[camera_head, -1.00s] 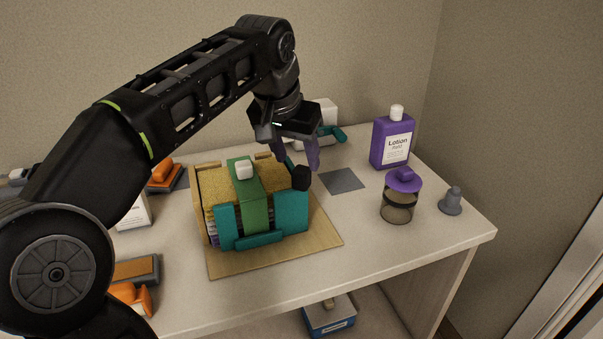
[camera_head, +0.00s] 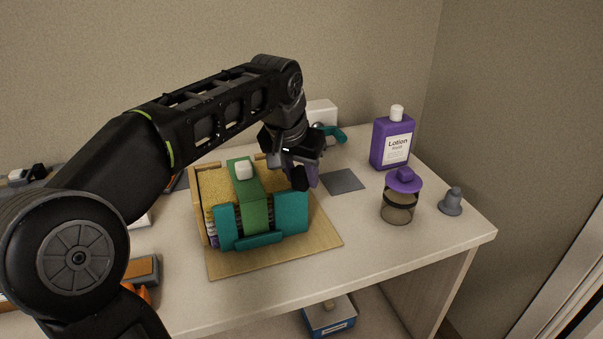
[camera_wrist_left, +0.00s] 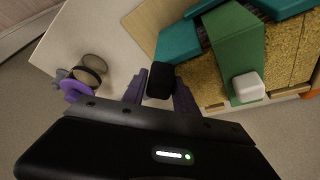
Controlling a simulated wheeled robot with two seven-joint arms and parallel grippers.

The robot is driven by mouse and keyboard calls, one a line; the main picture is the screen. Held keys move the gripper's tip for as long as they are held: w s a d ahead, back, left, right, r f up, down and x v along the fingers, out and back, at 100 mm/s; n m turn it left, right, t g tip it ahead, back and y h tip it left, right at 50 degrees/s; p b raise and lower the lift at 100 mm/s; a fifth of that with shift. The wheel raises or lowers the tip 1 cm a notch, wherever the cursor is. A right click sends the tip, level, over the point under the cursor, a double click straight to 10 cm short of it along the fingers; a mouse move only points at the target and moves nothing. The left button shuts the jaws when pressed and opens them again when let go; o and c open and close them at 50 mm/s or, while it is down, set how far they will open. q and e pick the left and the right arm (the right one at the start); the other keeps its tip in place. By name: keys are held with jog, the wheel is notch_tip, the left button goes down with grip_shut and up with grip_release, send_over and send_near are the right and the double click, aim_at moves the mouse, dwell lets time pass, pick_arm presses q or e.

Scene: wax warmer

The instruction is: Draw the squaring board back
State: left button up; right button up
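The teal squaring board (camera_head: 291,212) stands upright against the front of a stack in a wooden holder; its teal part left of the green strap (camera_head: 250,200) shows too. A black knob (camera_head: 299,179) is at its upper right end. My left gripper (camera_head: 301,174) is down at this knob. In the left wrist view the knob (camera_wrist_left: 160,80) lies between the two purple fingers of the left gripper (camera_wrist_left: 161,88), which look apart, with little room on either side. Contact is hard to tell. My right gripper is not in view.
The holder stands on a tan board (camera_head: 318,236). To the right are a grey mat (camera_head: 342,181), a purple-lidded jar (camera_head: 398,206), a lotion bottle (camera_head: 391,143) and a grey bell-shaped piece (camera_head: 451,202). A white box (camera_head: 322,112) is behind. The front right tabletop is clear.

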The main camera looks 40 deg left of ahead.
pick_arm(q)
grip_shut()
dwell(1.0)
